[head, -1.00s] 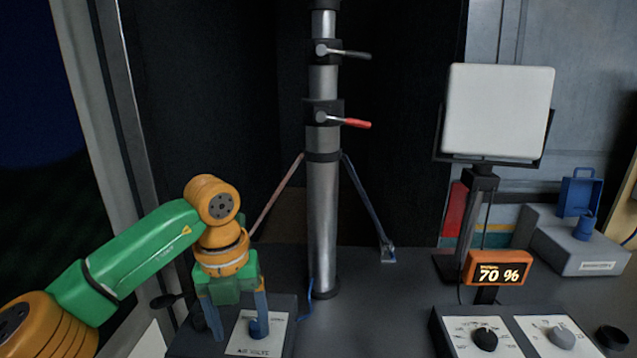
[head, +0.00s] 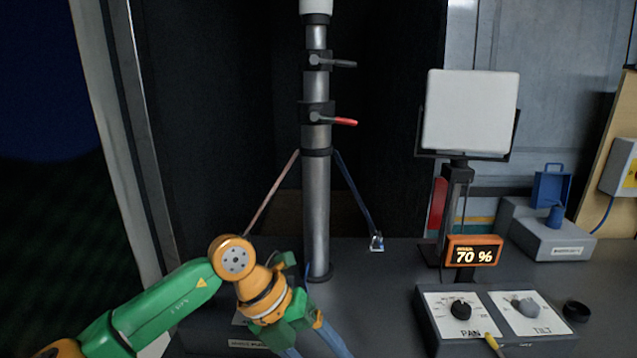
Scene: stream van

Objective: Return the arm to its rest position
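My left arm (head: 165,305) comes in from the lower left, green with orange joints. Its gripper (head: 312,346) points down and to the right at the bottom of the head view. Its two blue-grey fingers stand apart, with nothing seen between them; their tips are cut off by the lower edge. The gripper is in front of a dark control box (head: 225,342) with a pale label, and hides most of its top. My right gripper is not in view.
A metal mast (head: 317,210) with clamp levers and struts stands behind the gripper. To the right are a lamp panel (head: 470,112), a 70 % display (head: 474,251), a pan/tilt box (head: 435,335) and a grey case (head: 545,236). An unclear yellow-tipped thing (head: 491,341) shows at the bottom.

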